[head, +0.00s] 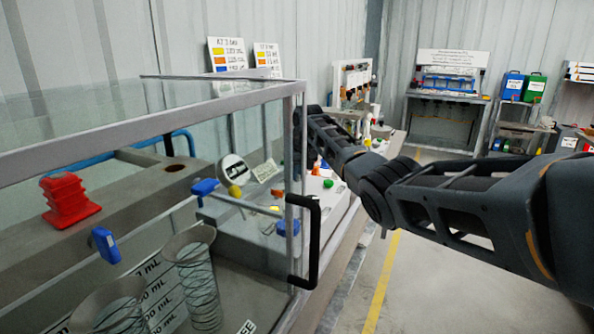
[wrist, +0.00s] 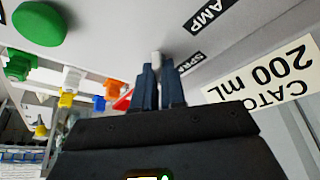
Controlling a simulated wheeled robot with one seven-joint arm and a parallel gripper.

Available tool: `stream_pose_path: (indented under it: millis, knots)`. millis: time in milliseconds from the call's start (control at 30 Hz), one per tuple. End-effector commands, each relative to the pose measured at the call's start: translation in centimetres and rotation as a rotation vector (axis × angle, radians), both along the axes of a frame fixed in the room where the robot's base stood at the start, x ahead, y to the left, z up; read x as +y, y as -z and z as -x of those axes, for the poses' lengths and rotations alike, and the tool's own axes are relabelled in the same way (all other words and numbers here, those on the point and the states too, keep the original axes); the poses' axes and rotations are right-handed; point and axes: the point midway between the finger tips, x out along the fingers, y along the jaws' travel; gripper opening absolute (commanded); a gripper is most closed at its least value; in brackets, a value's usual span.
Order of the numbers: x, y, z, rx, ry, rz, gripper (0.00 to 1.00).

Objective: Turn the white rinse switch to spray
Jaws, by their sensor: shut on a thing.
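The white rinse switch (wrist: 156,58) shows in the wrist view as a small pale lever on a grey panel. My gripper (wrist: 158,72) is shut on it, with the two dark fingers on either side and its tip sticking out beyond them. A label reading "SPR…" (wrist: 190,64), partly cut off by a finger, lies just right of the switch. A label reading "AMP" (wrist: 207,17) lies farther up. In the head view my arm reaches left behind the clear cabinet's corner post, and the gripper and switch cannot be made out there.
A green button (wrist: 36,27) and yellow, orange and blue knobs (wrist: 72,78) sit left of my gripper. A "200 mL" sign (wrist: 285,80) is at right. The clear cabinet (head: 150,125) with a black handle (head: 304,240) stands close by. Floor (head: 440,270) is clear below my arm.

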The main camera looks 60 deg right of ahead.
Motion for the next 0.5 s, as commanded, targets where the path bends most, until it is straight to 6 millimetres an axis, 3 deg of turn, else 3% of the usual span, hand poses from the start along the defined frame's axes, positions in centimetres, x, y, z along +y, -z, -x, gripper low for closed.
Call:
stream_pose_path:
  millis: [500]
  knots:
    - [-0.19,0.68,0.17,0.002,-0.468,-0.006,0.00]
